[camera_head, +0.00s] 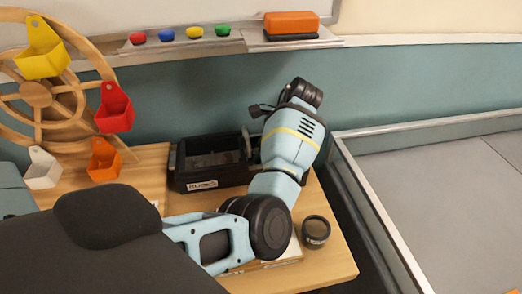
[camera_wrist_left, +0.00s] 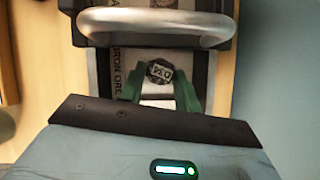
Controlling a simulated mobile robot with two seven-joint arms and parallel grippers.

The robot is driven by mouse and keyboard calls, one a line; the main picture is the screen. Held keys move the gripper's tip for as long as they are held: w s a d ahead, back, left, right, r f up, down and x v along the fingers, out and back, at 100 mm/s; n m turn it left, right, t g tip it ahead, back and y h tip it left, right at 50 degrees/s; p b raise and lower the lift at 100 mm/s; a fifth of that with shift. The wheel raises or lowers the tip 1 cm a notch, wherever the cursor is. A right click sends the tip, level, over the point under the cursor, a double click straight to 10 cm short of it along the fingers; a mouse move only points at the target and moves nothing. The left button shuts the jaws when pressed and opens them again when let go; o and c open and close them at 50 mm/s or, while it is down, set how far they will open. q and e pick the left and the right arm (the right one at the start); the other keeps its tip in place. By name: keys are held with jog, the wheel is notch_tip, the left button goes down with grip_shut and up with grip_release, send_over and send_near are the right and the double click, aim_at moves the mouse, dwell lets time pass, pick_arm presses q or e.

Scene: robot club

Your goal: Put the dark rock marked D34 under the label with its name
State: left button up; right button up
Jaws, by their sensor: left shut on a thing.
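The dark rock (camera_wrist_left: 160,72), with a pale patch that seems to read D34, is between the green fingertips of my left gripper (camera_wrist_left: 159,83) in the left wrist view. The gripper is shut on it. The rock is over the dark rock box, beside a pale label strip (camera_wrist_left: 122,65) on which "IRON ORE" can be partly read. In the head view the box (camera_head: 212,186) stands on the wooden table with a label reading ROCKS; my left arm hides its right end and the fingers. I cannot tell whether the rock touches the box. My right gripper is not in view.
A wooden wheel (camera_head: 37,94) with coloured buckets stands at the left. A small dark round jar (camera_head: 316,231) is near the table's right edge. A ledge behind holds coloured magnets and an orange eraser (camera_head: 291,23). A grey-topped, rimmed surface (camera_head: 440,180) lies to the right.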

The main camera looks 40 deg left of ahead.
pick_arm(q)
jog(key=shift+f, duration=0.1)
jog(key=o, duration=1.1)
jog(key=shift+f, duration=0.1)
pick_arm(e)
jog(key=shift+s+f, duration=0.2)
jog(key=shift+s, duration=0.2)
pick_arm(q)
jog(key=shift+r, duration=0.25)
jog(key=p+v, duration=0.1)
jog(key=v, duration=0.5)
jog(key=shift+r, duration=0.2)
jog(key=shift+w+d+r+p, duration=0.15)
jog(key=shift+d+r+p, duration=0.05)
jog(key=shift+r+p, duration=0.1)
jog(key=shift+d, duration=0.1)
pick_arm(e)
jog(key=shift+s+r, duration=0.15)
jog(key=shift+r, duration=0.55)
